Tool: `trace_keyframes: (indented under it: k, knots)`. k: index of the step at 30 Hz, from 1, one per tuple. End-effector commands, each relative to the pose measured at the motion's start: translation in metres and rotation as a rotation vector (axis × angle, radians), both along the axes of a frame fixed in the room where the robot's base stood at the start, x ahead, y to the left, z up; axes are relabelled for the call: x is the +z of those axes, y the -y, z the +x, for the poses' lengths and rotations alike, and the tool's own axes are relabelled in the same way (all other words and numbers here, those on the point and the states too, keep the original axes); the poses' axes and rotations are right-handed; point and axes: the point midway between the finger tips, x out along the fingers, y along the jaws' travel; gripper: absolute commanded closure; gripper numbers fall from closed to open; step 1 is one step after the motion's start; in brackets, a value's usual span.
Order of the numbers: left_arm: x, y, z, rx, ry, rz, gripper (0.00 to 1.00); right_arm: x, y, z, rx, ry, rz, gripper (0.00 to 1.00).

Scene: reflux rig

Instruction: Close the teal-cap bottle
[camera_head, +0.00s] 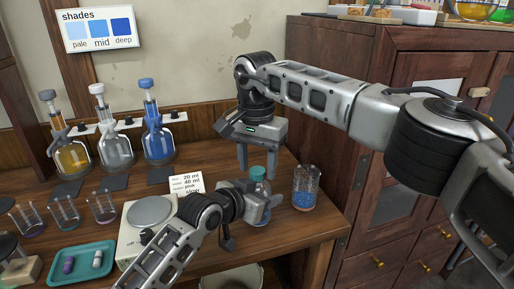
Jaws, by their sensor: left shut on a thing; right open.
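The teal-cap bottle (262,188) stands near the right part of the bench, partly hidden by my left gripper. Its teal cap (258,173) shows at the top; I cannot tell how tightly it sits. My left gripper (262,206) is shut on the bottle's body from the left. My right gripper (258,174) points down from above, open, with one finger on each side of the cap. I cannot tell whether the fingers touch it.
A beaker of blue granules (306,190) stands close on the right. A scale (150,211), a recipe card (186,184) and a teal tray (82,262) with two small vials are on the left. Three flasks (116,150) stand at the back. A wooden cabinet (385,230) rises on the right.

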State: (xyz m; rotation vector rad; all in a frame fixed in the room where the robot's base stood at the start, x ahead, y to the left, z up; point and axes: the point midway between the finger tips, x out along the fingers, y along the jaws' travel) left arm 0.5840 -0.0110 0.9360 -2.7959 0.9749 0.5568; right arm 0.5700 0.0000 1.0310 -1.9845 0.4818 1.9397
Motion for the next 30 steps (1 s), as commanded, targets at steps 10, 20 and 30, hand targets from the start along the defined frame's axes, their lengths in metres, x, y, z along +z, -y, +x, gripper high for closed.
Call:
trace_keyframes:
  k: [10,20,30]
  knots:
    - [0.0016,0.0002,0.0003,0.0,0.003,-0.002,1.0,-0.0059,0.0002,0.0001,0.0,0.0,0.0,0.52]
    - [0.0016,0.0001,0.0003,0.0,0.003,-0.002,1.0,-0.0057,0.0,0.0,0.0,0.0,0.0,0.97]
    - [0.0016,0.0001,0.0003,0.0,0.003,-0.002,1.0,-0.0058,0.0,-0.0001,-0.4,0.006,0.009,0.97]
